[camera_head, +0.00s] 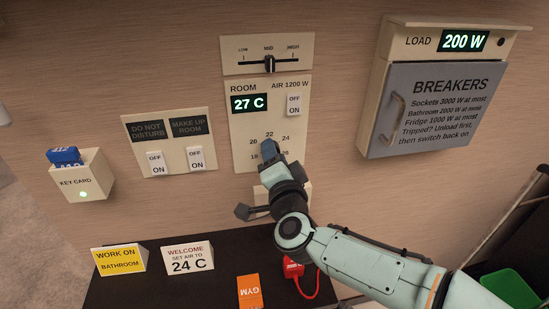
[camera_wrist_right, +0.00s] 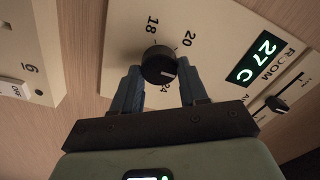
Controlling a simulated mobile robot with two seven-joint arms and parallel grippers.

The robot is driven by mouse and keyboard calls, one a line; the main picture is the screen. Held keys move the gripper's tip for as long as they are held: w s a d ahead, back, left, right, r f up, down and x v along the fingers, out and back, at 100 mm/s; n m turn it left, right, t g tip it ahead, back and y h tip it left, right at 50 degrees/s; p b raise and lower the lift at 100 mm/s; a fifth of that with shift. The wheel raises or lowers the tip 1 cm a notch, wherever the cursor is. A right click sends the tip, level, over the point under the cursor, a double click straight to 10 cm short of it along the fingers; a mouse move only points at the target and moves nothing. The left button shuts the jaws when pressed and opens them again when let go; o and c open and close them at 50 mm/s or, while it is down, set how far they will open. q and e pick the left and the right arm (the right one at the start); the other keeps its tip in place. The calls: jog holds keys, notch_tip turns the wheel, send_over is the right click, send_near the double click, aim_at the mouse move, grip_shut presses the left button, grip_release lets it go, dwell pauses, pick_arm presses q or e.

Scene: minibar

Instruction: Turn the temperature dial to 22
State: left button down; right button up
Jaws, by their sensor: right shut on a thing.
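The temperature dial (camera_wrist_right: 159,64) is a round black knob on the beige room panel (camera_head: 240,128). In the right wrist view its pale pointer mark points toward the lower right, near the 24 side. My right gripper (camera_wrist_right: 159,84) is shut on the dial, one finger on each side. In the head view my right gripper (camera_head: 268,150) hides the dial. The room display (camera_head: 249,103) reads 27 C. My left gripper is not in view.
A slider (camera_head: 269,63) stands at MID above the panel, and an AIR switch (camera_head: 293,104) is at its upper right. The breaker box (camera_head: 430,100) projects at right.

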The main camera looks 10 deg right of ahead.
dwell(0.4)
jog(key=o, duration=1)
jog(key=s, duration=1.3)
jog(key=shift+s+p, duration=0.2)
jog(key=shift+p, duration=0.1)
